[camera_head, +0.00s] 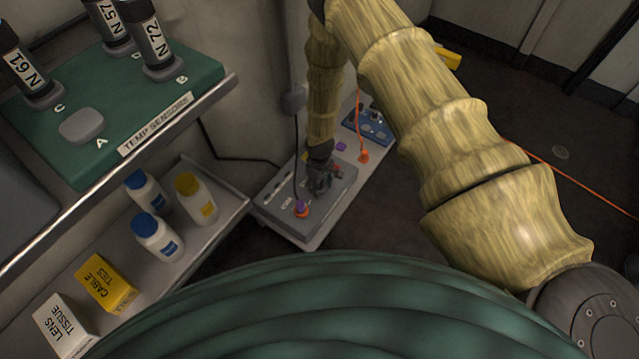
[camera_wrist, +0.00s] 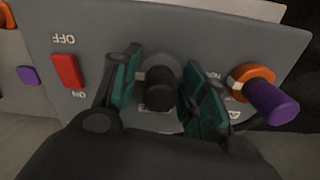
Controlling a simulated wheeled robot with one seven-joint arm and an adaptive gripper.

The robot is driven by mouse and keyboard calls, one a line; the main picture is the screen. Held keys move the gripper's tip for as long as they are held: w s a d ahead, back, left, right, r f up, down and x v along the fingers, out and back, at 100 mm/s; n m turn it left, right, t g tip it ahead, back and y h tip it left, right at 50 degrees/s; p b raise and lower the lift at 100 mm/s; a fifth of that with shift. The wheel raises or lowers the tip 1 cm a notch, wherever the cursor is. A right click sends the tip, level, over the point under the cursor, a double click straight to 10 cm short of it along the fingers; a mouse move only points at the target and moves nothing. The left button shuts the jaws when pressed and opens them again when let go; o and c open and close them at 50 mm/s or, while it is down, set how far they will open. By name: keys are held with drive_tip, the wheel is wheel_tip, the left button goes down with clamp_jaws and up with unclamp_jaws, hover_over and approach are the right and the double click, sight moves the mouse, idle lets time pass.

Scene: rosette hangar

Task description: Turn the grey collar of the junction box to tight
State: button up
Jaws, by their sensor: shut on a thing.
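The junction box (camera_head: 325,200) is a grey box on a low bench, and its panel (camera_wrist: 105,35) fills much of the wrist view. The grey collar (camera_wrist: 165,66) sits on this panel around a black plug (camera_wrist: 158,90). My gripper (camera_wrist: 163,80) is shut on the collar, with a green-padded finger on either side of it. In the head view, my gripper (camera_head: 319,182) points down onto the box and hides the collar.
A red OFF/ON switch (camera_wrist: 65,70) lies left of my gripper; a purple plug in an orange collar (camera_wrist: 252,76) is close on the right. A blue box (camera_head: 368,125) and orange cable stand behind. A shelf with bottles (camera_head: 158,237) is at left.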

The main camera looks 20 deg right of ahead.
idle(0.3)
drive_tip(key=o, duration=1)
drive_tip(key=shift+r, duration=0.15)
wheel_tip(320, 180, up, 12)
drive_tip(key=shift+f, duration=0.15)
idle(0.5)
